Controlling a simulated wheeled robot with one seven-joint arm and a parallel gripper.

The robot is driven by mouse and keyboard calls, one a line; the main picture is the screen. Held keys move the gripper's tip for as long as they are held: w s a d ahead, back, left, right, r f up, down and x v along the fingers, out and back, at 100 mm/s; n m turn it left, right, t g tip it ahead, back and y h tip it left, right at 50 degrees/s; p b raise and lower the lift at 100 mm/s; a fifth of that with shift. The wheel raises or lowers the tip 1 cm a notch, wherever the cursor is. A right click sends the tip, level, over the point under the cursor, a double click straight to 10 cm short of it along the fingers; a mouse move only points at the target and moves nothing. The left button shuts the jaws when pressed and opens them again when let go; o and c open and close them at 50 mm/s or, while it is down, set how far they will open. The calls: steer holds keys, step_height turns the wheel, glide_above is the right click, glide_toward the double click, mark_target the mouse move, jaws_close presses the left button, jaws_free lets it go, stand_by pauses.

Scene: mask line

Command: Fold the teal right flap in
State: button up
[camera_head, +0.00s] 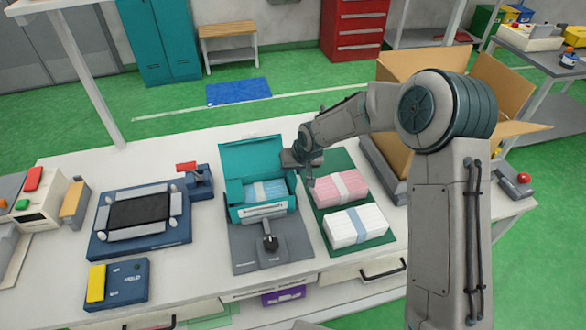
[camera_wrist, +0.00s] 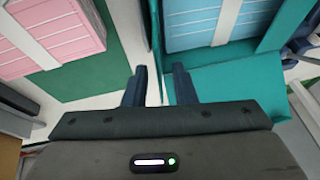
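The teal box (camera_head: 232,212) stands on a grey fixture with its tall lid (camera_head: 250,155) raised at the back. Light blue masks (camera_head: 265,192) lie inside; they also show in the wrist view (camera_wrist: 205,22). My gripper (camera_head: 303,172) is at the box's back right corner. In the wrist view my gripper (camera_wrist: 158,82) is open, with a finger on either side of a thin upright teal edge (camera_wrist: 155,35), seemingly the right side of the box. Whether a finger touches it I cannot tell. The right flap is largely hidden behind my gripper in the head view.
A pink mask bundle (camera_head: 340,188) and a white one (camera_head: 356,226) lie on a green mat (camera_head: 385,238) right of the box. A grey handled clamp (camera_head: 270,243) stands in front. A blue device (camera_head: 140,218) is at left, an open carton (camera_head: 405,67) at right.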

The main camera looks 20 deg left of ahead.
steer(key=shift+w+a+f, duration=0.15)
steer(key=shift+f, duration=0.3)
jaws_close()
